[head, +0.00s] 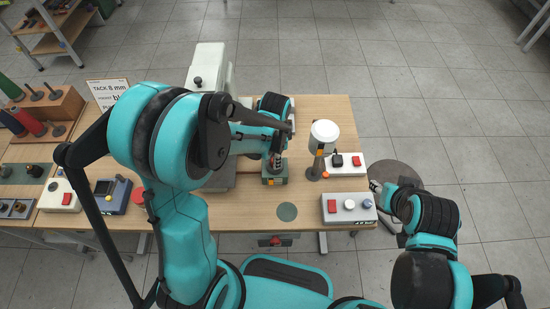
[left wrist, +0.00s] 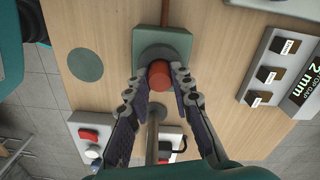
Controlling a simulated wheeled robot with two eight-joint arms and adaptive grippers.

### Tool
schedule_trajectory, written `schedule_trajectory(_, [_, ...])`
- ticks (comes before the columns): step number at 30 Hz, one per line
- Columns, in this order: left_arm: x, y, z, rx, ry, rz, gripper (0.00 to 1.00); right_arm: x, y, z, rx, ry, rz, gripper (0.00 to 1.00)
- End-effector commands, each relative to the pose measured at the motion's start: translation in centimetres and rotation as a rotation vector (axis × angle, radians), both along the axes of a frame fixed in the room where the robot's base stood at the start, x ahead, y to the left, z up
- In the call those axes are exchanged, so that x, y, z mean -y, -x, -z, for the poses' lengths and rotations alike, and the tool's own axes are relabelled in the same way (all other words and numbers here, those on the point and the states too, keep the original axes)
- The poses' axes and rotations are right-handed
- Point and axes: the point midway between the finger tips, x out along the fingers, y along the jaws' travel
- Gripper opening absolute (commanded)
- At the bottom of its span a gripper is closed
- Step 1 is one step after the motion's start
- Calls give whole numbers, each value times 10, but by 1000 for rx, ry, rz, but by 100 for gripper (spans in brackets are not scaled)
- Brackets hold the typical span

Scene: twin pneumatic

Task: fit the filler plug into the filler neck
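The filler plug is a small red-orange cylinder (left wrist: 159,74). My left gripper (left wrist: 158,77) has its two fingertips on either side of it and appears closed on it. In the head view the left gripper (head: 275,158) is over a green block (head: 274,180). The block, also in the left wrist view (left wrist: 176,42), carries a round grey collar (left wrist: 152,52), seemingly the filler neck. The plug overlaps the collar in that view; whether it is in the neck or just above it I cannot tell. My right gripper (head: 376,187) is off the table's right edge, its fingers too small to read.
A post with a white cap (head: 323,132) stands right of the block. Button boxes (head: 348,208) (head: 345,165) lie farther right. A green disc (head: 287,212) marks bare wood in front. A tall grey-white machine (head: 209,75) stands behind my left arm.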

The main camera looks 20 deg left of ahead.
Motion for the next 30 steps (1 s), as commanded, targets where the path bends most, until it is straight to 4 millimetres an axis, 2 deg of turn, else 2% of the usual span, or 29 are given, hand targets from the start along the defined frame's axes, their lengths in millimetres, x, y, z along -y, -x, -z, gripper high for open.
schedule_trajectory(1, [0,0,1,0,0,0,32,0,0,1,0,0,0,40])
schedule_trajectory(2, [0,0,0,0,0,0,40,0,0,0,0,0,0,40])
schedule_trajectory(3, [0,0,0,0,0,0,43,0,0,0,0,0,0,40])
schedule_trajectory(14, [0,0,-5,0,0,0,43,0,0,-5,0,0,0,40])
schedule_trajectory(17, [0,0,-19,0,0,0,43,0,0,-10,0,0,0,40])
schedule_trajectory(24, [0,0,-74,0,0,0,43,0,0,-29,0,0,0,40])
schedule_trajectory(30, [0,0,-109,0,0,0,43,0,0,-39,0,0,0,40])
